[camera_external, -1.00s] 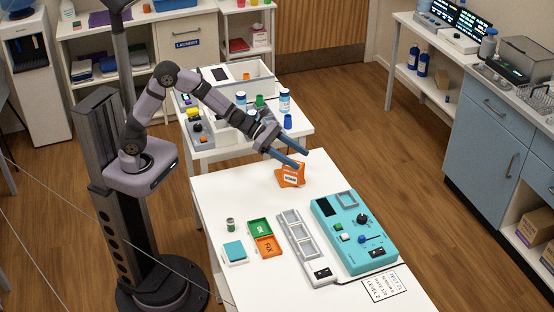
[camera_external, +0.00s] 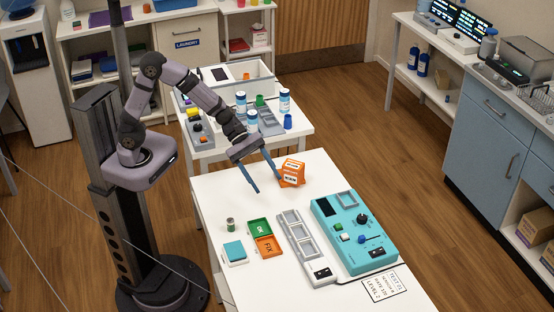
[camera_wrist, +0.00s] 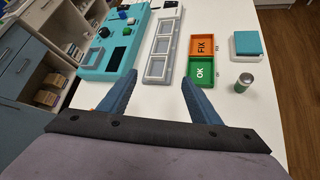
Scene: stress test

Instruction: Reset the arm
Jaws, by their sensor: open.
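My gripper (camera_external: 263,175) is open and empty above the far end of the white table (camera_external: 218,192). Its two blue fingers point down and stand wide apart; they also show in the wrist view (camera_wrist: 158,98). An orange box (camera_external: 292,173) with a white label stands on the table just right of the right finger. I cannot tell if the finger touches it. In the wrist view the space between the fingers holds only bare table and part of the grey tray beyond.
On the table are a teal console (camera_external: 355,235), a grey slotted tray (camera_external: 303,245), green and orange OK/FIX bins (camera_external: 264,236), a teal-topped white block (camera_external: 234,252) and a small green-grey can (camera_external: 230,224). A side table with bottles (camera_external: 284,101) stands behind. The table's middle is clear.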

